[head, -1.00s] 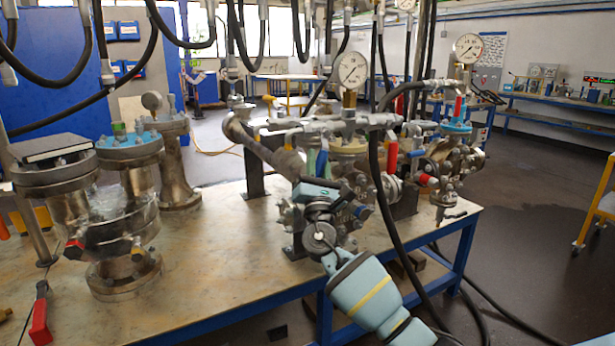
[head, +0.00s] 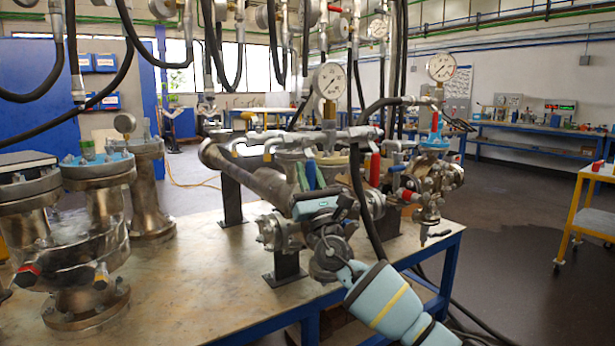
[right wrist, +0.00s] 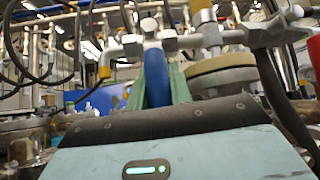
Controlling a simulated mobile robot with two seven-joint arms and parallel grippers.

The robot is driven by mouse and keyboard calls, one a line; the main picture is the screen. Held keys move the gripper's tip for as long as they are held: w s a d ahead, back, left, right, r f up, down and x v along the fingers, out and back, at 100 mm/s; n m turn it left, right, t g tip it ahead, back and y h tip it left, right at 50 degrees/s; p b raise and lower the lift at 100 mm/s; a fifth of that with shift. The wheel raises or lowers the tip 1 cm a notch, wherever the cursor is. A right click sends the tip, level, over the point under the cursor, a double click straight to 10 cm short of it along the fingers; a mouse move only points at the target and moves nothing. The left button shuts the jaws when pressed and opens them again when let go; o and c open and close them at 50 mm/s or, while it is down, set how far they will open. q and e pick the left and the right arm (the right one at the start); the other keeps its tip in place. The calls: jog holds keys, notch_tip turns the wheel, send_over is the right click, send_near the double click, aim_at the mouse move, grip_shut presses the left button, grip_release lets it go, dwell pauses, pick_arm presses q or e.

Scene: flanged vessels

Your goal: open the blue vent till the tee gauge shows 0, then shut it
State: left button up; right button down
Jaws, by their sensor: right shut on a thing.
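The blue vent lever (right wrist: 156,76) hangs from a small valve on the grey pipework, and its lower end is hidden behind my gripper's body. My right gripper (head: 309,178) is shut on this lever, with green fingers on either side of it. In the right wrist view the gripper (right wrist: 160,88) shows the same hold. A round white gauge (head: 329,82) stands on a brass stem above the manifold, close behind the lever. Its needle is too small to read with certainty. A second gauge (head: 442,67) stands further right. My left gripper is out of view.
A red lever (head: 375,169) hangs just right of the blue one. A black hose (head: 357,190) runs down close by. Flanged vessels (head: 103,215) stand on the left of the bench (head: 190,275). Bare bench top lies between them and the manifold.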

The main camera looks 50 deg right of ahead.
jog(key=shift+s+d+r, duration=0.15)
jog(key=shift+r, duration=0.2)
jog(key=c, duration=1.3)
grip_release()
jog(key=shift+f, duration=0.15)
jog(key=shift+o, duration=0.2)
jog(key=shift+f, duration=0.15)
jog(key=shift+a+f, duration=0.2)
jog(key=shift+b+v, duration=0.4)
jog(key=shift+v, duration=3.15)
jog(key=shift+s, duration=0.1)
